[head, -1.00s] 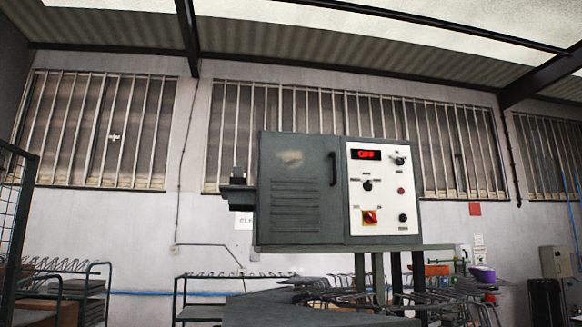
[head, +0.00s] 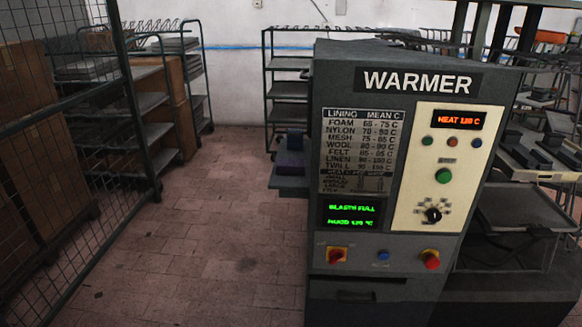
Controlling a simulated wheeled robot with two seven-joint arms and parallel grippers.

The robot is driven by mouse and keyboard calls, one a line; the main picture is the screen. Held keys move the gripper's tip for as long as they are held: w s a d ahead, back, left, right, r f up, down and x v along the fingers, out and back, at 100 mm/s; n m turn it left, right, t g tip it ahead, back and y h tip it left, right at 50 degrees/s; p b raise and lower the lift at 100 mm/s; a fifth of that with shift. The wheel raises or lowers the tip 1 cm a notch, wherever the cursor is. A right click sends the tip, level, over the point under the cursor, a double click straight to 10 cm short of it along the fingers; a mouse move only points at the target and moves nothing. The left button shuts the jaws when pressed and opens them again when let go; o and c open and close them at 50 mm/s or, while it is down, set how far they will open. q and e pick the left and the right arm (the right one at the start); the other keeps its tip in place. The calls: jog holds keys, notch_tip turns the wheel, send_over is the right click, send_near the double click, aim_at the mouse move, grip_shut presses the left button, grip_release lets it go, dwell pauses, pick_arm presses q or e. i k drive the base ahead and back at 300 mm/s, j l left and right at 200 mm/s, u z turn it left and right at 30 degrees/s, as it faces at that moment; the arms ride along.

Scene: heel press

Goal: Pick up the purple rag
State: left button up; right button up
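I cannot make out the purple rag for certain in the head view. A small dark bluish-purple item (head: 290,158) rests on a ledge (head: 288,183) at the left side of the warmer, with a dark blue block (head: 295,139) at its top. It is too dark and small to tell whether any of it is cloth. Neither of my grippers is in view.
The grey warmer (head: 345,85) stands close in front, its panel display (head: 459,120) lit. A wire mesh cage (head: 70,130) stands at left. Racks (head: 290,90) stand behind, and trays (head: 520,215) at right. The tiled floor (head: 190,240) between cage and warmer is clear.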

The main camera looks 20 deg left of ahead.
aim_at(296, 166)
jog(key=i+j+z, duration=0.1)
jog(key=j, duration=0.2)
jog(key=i+j+z, duration=0.2)
jog(key=i+j, duration=0.15)
jog(key=j, duration=0.3)
jog(key=i+j+z, duration=0.1)
jog(key=j, duration=0.25)
